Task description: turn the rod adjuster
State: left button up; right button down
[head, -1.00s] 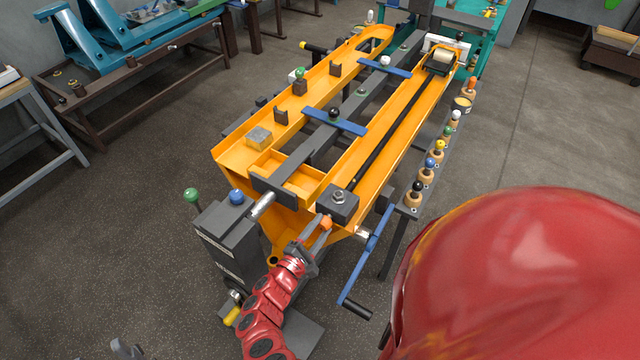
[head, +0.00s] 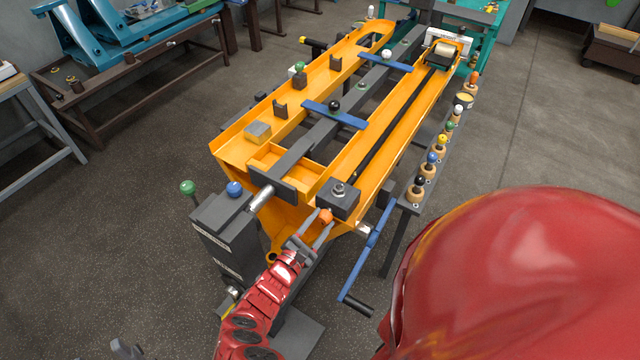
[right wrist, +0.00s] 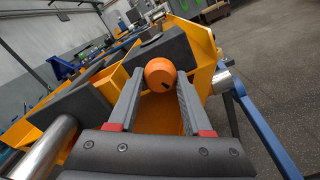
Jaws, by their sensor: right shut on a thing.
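The orange round knob (head: 326,215), which I take to be the rod adjuster, sits at the near end of the orange frame, just below a dark block with a bolt (head: 340,198). My right gripper (head: 319,222) has one grey finger on each side of the knob and is shut on it. In the right wrist view the knob (right wrist: 160,73) lies between the fingertips, with a dark mark on its face. A small grey part (head: 126,348) at the bottom left edge of the head view may be my left gripper; too little shows to tell its state.
A blue crank arm (head: 368,255) with a dark handle hangs just right of the gripper. A grey box (head: 228,225) with green and blue ball knobs stands to the left. A dark rail (head: 410,200) with several coloured knobs runs along the right.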

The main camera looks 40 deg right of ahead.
jog(key=shift+c, duration=1.6)
grip_release()
jog(key=shift+s+a+f, duration=0.1)
jog(key=shift+s+a, duration=0.1)
jog(key=shift+a, duration=0.3)
jog(key=b+v, duration=0.2)
jog(key=v, duration=0.9)
